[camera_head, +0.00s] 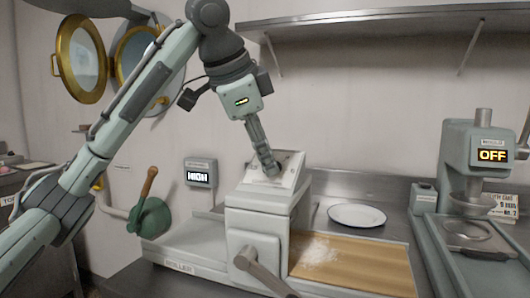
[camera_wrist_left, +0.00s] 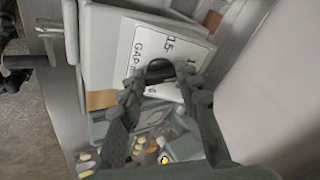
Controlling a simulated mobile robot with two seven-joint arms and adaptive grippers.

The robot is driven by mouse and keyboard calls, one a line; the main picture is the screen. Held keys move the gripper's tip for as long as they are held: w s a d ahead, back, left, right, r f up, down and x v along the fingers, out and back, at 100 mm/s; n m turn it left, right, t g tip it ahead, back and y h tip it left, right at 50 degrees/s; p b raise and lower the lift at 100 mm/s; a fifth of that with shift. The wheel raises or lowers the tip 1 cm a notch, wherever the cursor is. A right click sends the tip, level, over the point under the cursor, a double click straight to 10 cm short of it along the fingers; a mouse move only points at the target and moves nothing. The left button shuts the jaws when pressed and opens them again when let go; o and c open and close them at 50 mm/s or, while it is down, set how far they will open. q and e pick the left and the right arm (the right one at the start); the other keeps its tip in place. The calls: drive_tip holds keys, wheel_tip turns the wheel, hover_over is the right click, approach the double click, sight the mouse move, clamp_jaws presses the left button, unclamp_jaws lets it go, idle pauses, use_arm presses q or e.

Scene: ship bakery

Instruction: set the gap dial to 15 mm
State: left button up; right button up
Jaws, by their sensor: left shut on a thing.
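The gap dial's white plate (camera_head: 291,165) sits on the sloped top of the roller machine (camera_head: 257,213). In the left wrist view the plate (camera_wrist_left: 143,35) shows the marking 15 and part of the word GAP. The dial's black knob (camera_wrist_left: 160,70) is between my left fingers, which are shut on it. My left gripper (camera_head: 270,168) comes down onto the dial from above, and it also shows in the left wrist view (camera_wrist_left: 158,84). The fingers hide part of the knob and the scale, so I cannot tell the setting. My right gripper is not in view.
A crank handle (camera_head: 262,272) sticks out at the roller's front. A floured board (camera_head: 365,266) and a white plate (camera_head: 357,215) lie to its right. A display reading HIGH (camera_head: 199,177) is on the wall. A machine reading OFF (camera_head: 480,150) stands at the right.

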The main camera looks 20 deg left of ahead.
use_arm(q)
drive_tip(key=n, duration=0.6)
drive_tip(key=shift+s+d+n+t+y, duration=0.1)
drive_tip(key=shift+n+t+y, duration=0.2)
drive_tip(key=shift+n+t, duration=0.1)
drive_tip(key=n, duration=0.5)
drive_tip(key=shift+d+f+n+y, duration=0.1)
drive_tip(key=shift+d+n+y, duration=0.05)
drive_tip(key=shift+n+y, duration=0.2)
drive_tip(key=o, duration=1.1)
drive_tip(key=v, duration=1.2)
drive_tip(key=shift+s, duration=0.1)
drive_tip(key=shift+f, duration=0.1)
